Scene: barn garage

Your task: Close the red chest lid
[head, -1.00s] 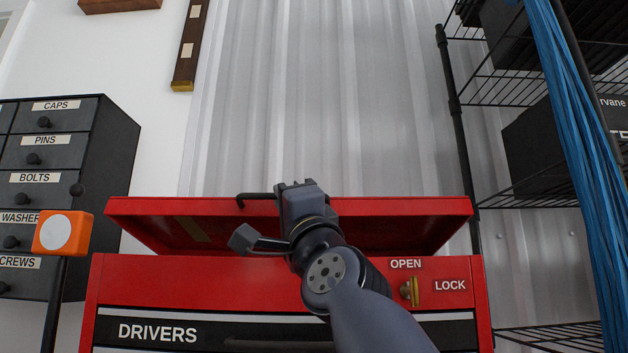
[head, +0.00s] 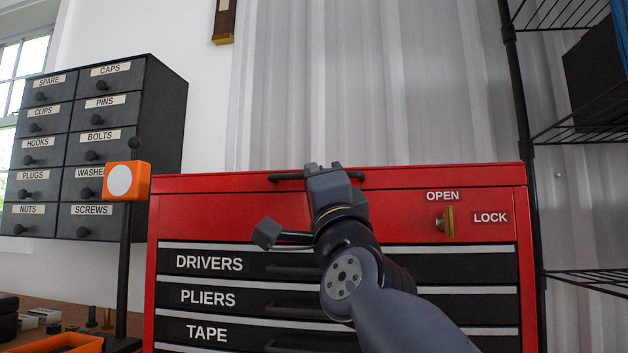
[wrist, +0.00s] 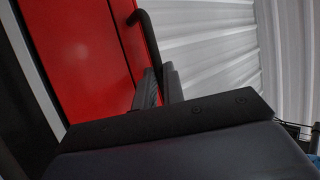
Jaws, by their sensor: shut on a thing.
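The red chest (head: 390,215) stands against the wall, its front facing me. Its red lid (head: 450,174) is down along the top of the body, and no dark opening shows beneath it in the head view. A black bar handle (head: 290,177) runs along the lid's front edge. My gripper (head: 324,168) is shut on this handle, near its middle, and hides part of it. In the wrist view the handle (wrist: 146,30) bends up beside my gripper (wrist: 160,88), with the red front at left. A brass key latch (head: 448,221) sits between the OPEN and LOCK labels.
Labelled black drawers (head: 85,150) hang at left. An orange block (head: 126,181) on a black post stands just left of the chest. Black wire shelving (head: 590,130) is at right. An orange tray (head: 70,345) and small parts lie at lower left.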

